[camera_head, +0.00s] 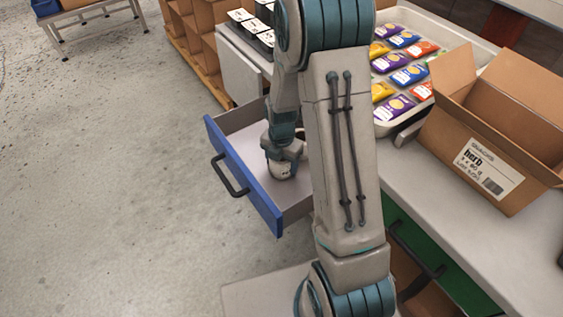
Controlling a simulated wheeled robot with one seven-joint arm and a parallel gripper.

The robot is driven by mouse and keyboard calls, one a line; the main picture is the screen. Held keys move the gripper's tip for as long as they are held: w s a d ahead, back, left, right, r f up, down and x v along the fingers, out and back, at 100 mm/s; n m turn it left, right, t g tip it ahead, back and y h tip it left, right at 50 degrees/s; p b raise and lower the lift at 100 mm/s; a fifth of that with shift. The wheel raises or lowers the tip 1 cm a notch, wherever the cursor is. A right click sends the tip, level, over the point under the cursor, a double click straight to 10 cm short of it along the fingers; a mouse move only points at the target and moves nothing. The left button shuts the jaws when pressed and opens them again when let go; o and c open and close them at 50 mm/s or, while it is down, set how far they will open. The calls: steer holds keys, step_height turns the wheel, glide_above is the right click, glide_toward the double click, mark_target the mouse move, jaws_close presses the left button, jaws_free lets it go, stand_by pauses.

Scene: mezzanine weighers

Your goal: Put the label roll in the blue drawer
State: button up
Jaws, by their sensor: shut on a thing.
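The blue drawer (243,190) is pulled open from the counter, with its blue front and dark handle facing left. My gripper (281,163) points down over the inside of the drawer. It is shut on a small whitish thing, which looks like the label roll (281,171), low near the drawer's floor. I cannot tell whether the roll touches the floor. My arm hides the right part of the drawer and some of the counter.
A tray (438,22) of coloured packets and an open cardboard box (472,165) stand on the counter. A green drawer (440,270) is below it. Cardboard shelving (195,45) stands behind. The floor (100,180) at left is clear.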

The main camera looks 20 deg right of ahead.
steer(key=shift+f, duration=0.25)
steer(key=o, duration=1.1)
steer(key=shift+c, duration=0.2)
steer(key=shift+r, duration=0.15)
step_height(320, 180, up, 12)
steer(key=p, duration=0.1)
steer(key=s+r+m+t, duration=0.1)
steer(key=s+r+m, duration=0.4)
steer(key=m, duration=0.8)
steer(key=s+r+m+t, duration=0.1)
steer(key=s+r+m, duration=0.5)
steer(key=s+m, duration=0.6)
steer(key=shift+s+a+r+m, duration=0.2)
steer(key=shift+a+m, duration=0.25)
steer(key=shift+m, duration=0.45)
